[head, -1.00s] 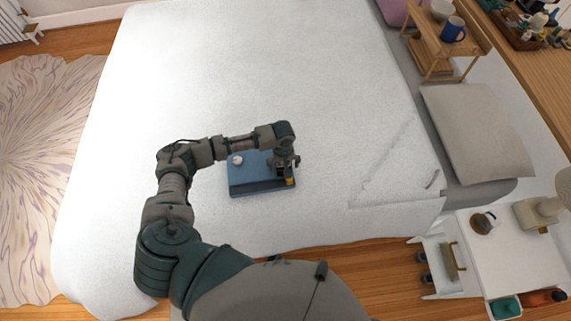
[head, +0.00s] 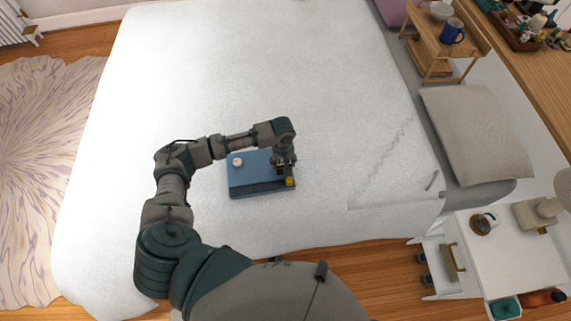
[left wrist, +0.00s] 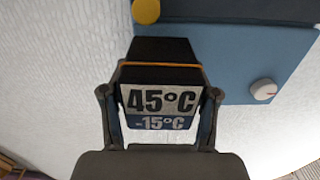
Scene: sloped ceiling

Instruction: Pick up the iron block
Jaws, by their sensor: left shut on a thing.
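A dark block (left wrist: 165,50) with an orange edge line and a label reading 45°C and -15°C is between the fingers of my left gripper (left wrist: 158,94). I take it as the iron block. My left gripper is shut on it, and its sides touch both fingers. In the head view the left gripper (head: 284,162) is over the right end of a blue box (head: 252,173), and the block is mostly hidden there. I cannot tell whether the block touches the box. My right gripper is not in view.
The blue box lies on a white bed (head: 230,70) and bears a white knob (head: 237,162) and a yellow round piece (head: 290,182). A grey pillow (head: 477,130) and a white side table (head: 515,255) are at the right. The bed around the box is clear.

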